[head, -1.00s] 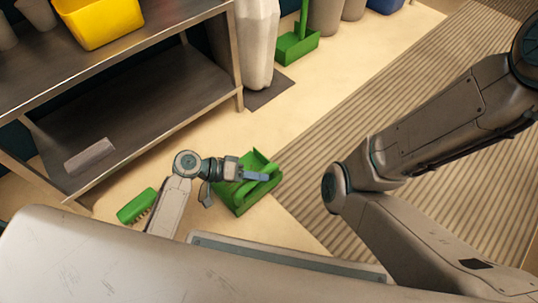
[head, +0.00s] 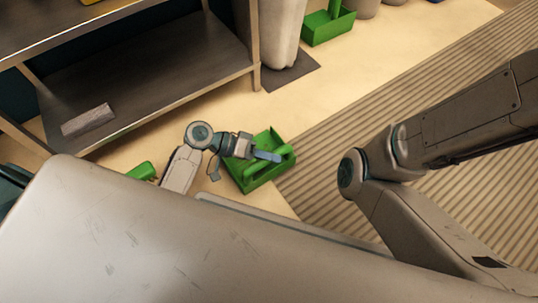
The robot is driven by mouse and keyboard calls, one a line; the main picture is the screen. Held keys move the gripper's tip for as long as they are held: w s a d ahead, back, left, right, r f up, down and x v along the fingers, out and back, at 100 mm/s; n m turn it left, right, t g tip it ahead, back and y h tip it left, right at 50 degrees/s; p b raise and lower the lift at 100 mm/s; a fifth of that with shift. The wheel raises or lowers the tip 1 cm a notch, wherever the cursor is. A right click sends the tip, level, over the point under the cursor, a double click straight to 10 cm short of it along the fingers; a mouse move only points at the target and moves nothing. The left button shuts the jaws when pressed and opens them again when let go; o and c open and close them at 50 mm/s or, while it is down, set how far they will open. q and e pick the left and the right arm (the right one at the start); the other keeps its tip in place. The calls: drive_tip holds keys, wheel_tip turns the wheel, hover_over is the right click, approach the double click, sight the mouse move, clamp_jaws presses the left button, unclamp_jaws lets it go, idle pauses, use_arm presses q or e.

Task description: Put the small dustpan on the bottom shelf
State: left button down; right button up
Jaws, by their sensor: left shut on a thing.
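The small green dustpan (head: 262,172) is near the middle of the head view, low by the floor, beside the ribbed mat. My left gripper (head: 262,155) is over it and shut on it; the exact grip point is partly hidden by the fingers. The bottom shelf (head: 170,82) of the metal rack is at the upper left, a dark flat board with much bare surface. My right arm comes in from the right, but its gripper is out of view.
A grey block (head: 88,120) lies on the bottom shelf's left part. A green brush (head: 141,171) lies on the floor, partly hidden by my body. A larger green dustpan (head: 328,27) stands at the top near a pale bin (head: 281,30). A rack leg (head: 256,77) marks the shelf's right corner.

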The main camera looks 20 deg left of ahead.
use_arm(q)
drive_tip(key=c, duration=1.2)
unclamp_jaws()
drive_tip(key=shift+f, duration=0.1)
drive_tip(key=shift+a+r, duration=0.25)
drive_tip(key=shift+r, duration=0.1)
drive_tip(key=p+v, duration=0.7)
drive_tip(key=v, duration=0.4)
drive_tip(key=shift+a, duration=0.25)
